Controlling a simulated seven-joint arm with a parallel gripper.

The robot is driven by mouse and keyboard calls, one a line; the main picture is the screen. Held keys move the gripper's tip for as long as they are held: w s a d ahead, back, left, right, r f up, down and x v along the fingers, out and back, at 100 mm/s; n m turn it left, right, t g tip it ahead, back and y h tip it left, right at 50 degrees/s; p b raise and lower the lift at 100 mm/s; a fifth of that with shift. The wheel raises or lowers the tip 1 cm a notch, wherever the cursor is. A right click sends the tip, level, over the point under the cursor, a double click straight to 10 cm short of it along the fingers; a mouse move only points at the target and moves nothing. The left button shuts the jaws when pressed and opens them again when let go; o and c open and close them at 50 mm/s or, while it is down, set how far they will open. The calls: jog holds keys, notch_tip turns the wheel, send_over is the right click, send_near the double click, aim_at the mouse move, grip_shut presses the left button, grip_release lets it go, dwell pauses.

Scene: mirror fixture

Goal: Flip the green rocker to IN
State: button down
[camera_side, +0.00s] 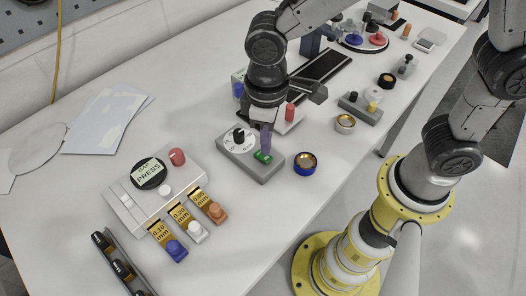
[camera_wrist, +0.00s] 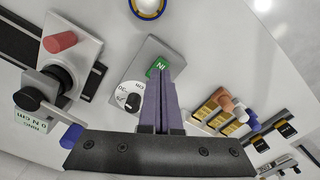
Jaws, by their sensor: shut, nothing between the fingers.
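The green rocker (camera_side: 263,157) is set in the top of a grey box (camera_side: 262,172), near its right end. In the wrist view the rocker (camera_wrist: 157,66) shows the letters IN on its visible part. A white dial (camera_side: 238,141) with a black knob sits on the same box, left of the rocker. My gripper (camera_side: 266,148) points down with its purple fingers shut, and nothing is between them. In the wrist view the fingertips (camera_wrist: 166,72) overlap the rocker and hide part of it. I cannot tell whether they touch it.
A panel with a PRESS button (camera_side: 149,173) and several coloured gauge tabs stands to the left. A red knob (camera_side: 290,112) is on a fixture behind my gripper. The table's front right is clear.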

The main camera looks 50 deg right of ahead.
aim_at(266, 157)
jog(key=shift+f, duration=1.25)
dwell(0.6)
jog(key=shift+r, duration=3.55)
jog(key=s+d+r+m+t, duration=0.1)
jog(key=d+r+m+t, duration=0.25)
jog(key=d+r, duration=0.7)
jog(key=s+d+f+m+t, duration=0.2)
jog(key=s+d+f, duration=0.1)
jog(key=s+d, duration=0.6)
jog(key=shift+s+f, duration=0.25)
jog(key=shift+s, duration=0.3)
